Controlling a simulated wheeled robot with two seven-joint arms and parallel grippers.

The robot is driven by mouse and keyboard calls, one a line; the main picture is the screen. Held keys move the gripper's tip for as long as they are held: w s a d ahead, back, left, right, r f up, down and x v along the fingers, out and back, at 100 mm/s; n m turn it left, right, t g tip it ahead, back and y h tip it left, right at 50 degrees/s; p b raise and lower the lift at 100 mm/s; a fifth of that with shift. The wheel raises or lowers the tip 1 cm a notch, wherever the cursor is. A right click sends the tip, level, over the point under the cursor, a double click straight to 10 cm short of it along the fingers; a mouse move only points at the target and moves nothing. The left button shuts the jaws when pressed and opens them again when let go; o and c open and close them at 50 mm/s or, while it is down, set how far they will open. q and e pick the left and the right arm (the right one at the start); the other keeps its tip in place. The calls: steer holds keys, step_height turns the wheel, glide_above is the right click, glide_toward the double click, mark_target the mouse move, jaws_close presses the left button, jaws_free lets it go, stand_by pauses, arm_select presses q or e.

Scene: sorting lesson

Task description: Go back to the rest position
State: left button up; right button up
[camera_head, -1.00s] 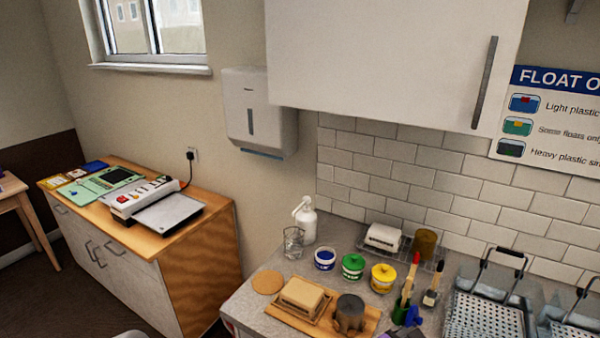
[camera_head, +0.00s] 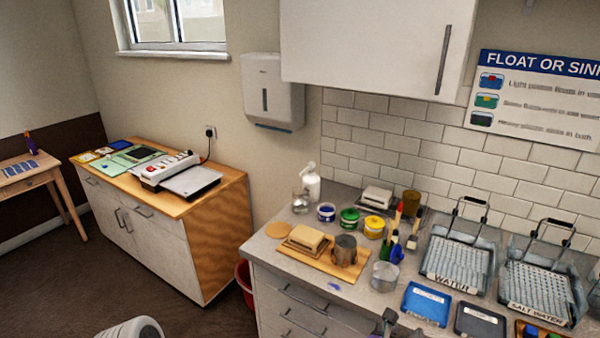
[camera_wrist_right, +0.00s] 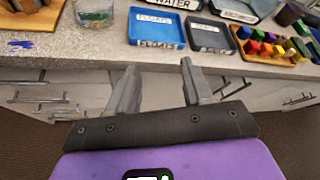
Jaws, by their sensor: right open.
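My right gripper (camera_head: 392,322) shows at the bottom edge of the head view, in front of the counter. In the right wrist view, its two grey fingers (camera_wrist_right: 160,68) are spread apart with nothing between them. They point at the counter's front edge, below a blue tray (camera_wrist_right: 156,28) and a dark tray (camera_wrist_right: 209,36). Those trays also show in the head view, the blue one (camera_head: 426,304) left of the dark one (camera_head: 480,320). My left gripper is not in view.
The counter (camera_head: 330,292) holds a wooden board (camera_head: 305,256), paint pots, a glass beaker (camera_head: 384,276) and two wire baskets (camera_head: 456,262). A wooden block tray (camera_wrist_right: 275,68) is at the right. A lower cabinet (camera_head: 205,240) stands left, with open floor (camera_head: 60,290) before it.

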steer(key=s+a+f+n+g+y, duration=0.1)
steer(key=a+f+n+y, duration=0.3)
steer(key=f+n, duration=0.6)
steer(key=s+a+f+n+g+y, duration=0.1)
steer(key=a+f+n+y, duration=0.3)
steer(key=f+n, duration=0.65)
steer(key=s+a+f+n+g+y, duration=0.2)
steer(key=s+f+n, duration=0.3)
steer(key=s+n, duration=0.3)
steer(key=s+a+f+n+g+y, duration=0.3)
steer(key=s+a+f+n+g, duration=0.1)
steer(key=s+n, duration=0.4)
step_height(320, 180, down, 2)
steer(key=shift+g, duration=0.6)
